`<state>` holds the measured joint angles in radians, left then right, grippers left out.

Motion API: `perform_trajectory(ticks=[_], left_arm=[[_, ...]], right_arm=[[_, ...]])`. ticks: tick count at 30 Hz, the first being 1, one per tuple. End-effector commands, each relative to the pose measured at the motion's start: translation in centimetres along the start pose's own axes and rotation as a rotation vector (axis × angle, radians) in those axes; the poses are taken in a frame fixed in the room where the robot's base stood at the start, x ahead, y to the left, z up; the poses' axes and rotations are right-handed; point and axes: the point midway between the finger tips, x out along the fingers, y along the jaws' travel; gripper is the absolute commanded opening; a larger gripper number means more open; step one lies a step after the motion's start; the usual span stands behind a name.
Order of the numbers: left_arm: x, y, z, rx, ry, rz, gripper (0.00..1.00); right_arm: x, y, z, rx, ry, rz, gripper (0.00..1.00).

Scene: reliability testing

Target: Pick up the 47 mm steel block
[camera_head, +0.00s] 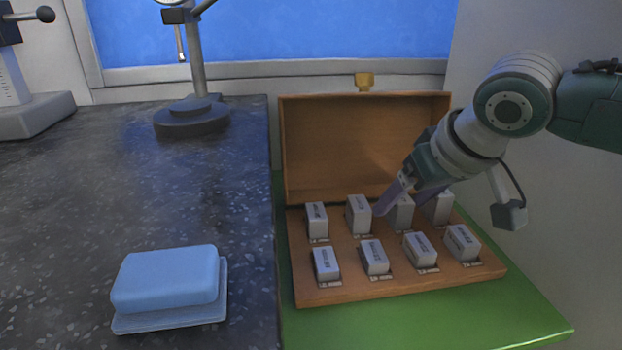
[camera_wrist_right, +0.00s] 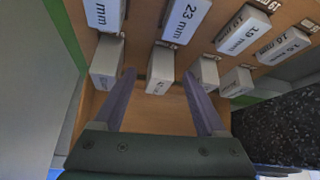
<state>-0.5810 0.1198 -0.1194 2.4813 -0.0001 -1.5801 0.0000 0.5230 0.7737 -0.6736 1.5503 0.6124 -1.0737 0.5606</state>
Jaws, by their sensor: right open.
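Several pale steel blocks stand in two rows in an open wooden case (camera_head: 345,290). I cannot read which one is the 47 mm block. My right gripper (camera_head: 401,207) is open and points down at the back row. Its two fingertips are to either side of the third back-row block from the left (camera_head: 401,218), which they partly hide. In the right wrist view this block (camera_wrist_right: 160,70) shows between the open fingers (camera_wrist_right: 160,74). I cannot tell whether the fingers touch it. My left gripper is not in view.
Neighbouring back-row blocks (camera_head: 358,215) (camera_head: 438,207) stand close to the fingers. The case lid (camera_head: 340,150) stands open behind.

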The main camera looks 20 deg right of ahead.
Motion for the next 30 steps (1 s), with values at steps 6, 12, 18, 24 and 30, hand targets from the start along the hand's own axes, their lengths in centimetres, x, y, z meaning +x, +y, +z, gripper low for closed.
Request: perform_trajectory(ticks=[6, 12, 18, 24, 30], left_arm=[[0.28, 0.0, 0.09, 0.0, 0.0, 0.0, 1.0], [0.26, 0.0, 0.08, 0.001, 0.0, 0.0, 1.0], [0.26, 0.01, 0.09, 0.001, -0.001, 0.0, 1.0], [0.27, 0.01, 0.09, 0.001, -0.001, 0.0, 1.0], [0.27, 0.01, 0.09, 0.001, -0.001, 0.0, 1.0]], right_arm=[[1.17, 0.03, 0.0, -0.002, 0.001, 0.001, 0.74], [1.11, 0.03, -0.02, -0.002, 0.001, 0.001, 0.69], [1.1, 0.03, -0.02, -0.002, 0.001, 0.001, 0.47], [1.09, 0.03, -0.02, -0.002, 0.001, 0.001, 0.24], [1.09, 0.03, -0.01, -0.002, 0.001, 0.001, 0.02]])
